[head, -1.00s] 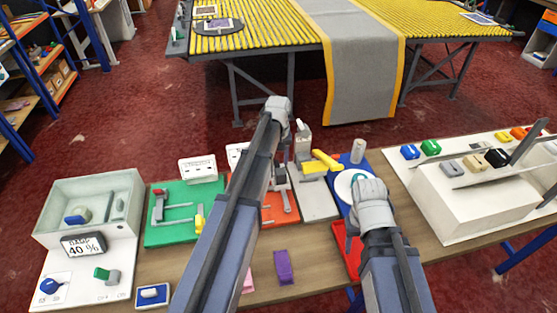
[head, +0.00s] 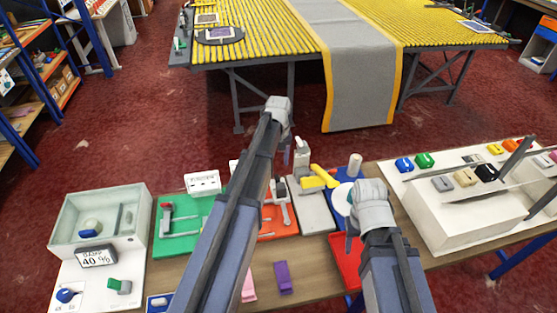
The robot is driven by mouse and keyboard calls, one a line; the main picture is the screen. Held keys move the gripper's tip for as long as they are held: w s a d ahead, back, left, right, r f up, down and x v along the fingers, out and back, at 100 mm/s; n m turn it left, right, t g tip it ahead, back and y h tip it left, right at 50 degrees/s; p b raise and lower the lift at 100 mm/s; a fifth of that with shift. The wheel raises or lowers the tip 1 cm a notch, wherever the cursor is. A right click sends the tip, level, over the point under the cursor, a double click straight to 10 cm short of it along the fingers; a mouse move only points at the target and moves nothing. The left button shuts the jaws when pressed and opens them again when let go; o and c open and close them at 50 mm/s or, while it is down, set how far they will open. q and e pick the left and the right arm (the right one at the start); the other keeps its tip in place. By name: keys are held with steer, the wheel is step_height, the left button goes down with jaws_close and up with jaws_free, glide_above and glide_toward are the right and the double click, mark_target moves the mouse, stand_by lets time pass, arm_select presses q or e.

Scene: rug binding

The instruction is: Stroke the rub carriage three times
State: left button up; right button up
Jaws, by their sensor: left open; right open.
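On the bench, a grey plate carries a yellow-handled block (head: 318,180), possibly the rub carriage; no label confirms it. To its right is a blue base with a white disc (head: 341,198) and an upright grey cylinder (head: 355,163). My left gripper (head: 278,108) is open, reaching past the bench's far edge, its fingers mostly hidden. My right gripper (head: 372,208) is open and overlaps the white disc in the picture; I cannot tell whether it touches. My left arm hides part of the green (head: 177,240) and orange-red (head: 277,224) stations.
A clear-sided box with a "40 %" sign (head: 96,257) stands at the left. A red tray (head: 345,262) and purple block (head: 283,277) lie near the front. A white stand (head: 460,218) with coloured blocks fills the right. The yellow-slatted table (head: 265,45) with a grey rug (head: 352,75) is behind.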

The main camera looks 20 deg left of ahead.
mark_target(277, 177)
arm_select(q)
steer(key=shift+s+a+f+b, duration=0.15)
steer(key=shift+a+f+b, duration=0.05)
steer(key=shift+f+b, duration=0.3)
step_height(277, 177, down, 8)
steer(key=b, duration=0.7)
steer(key=shift+r+b, duration=0.15)
steer(key=shift+b, duration=0.2)
arm_select(e)
step_height(277, 177, down, 9)
steer(key=shift+r, duration=0.1)
arm_select(q)
jaws_close()
stand_by(0.3)
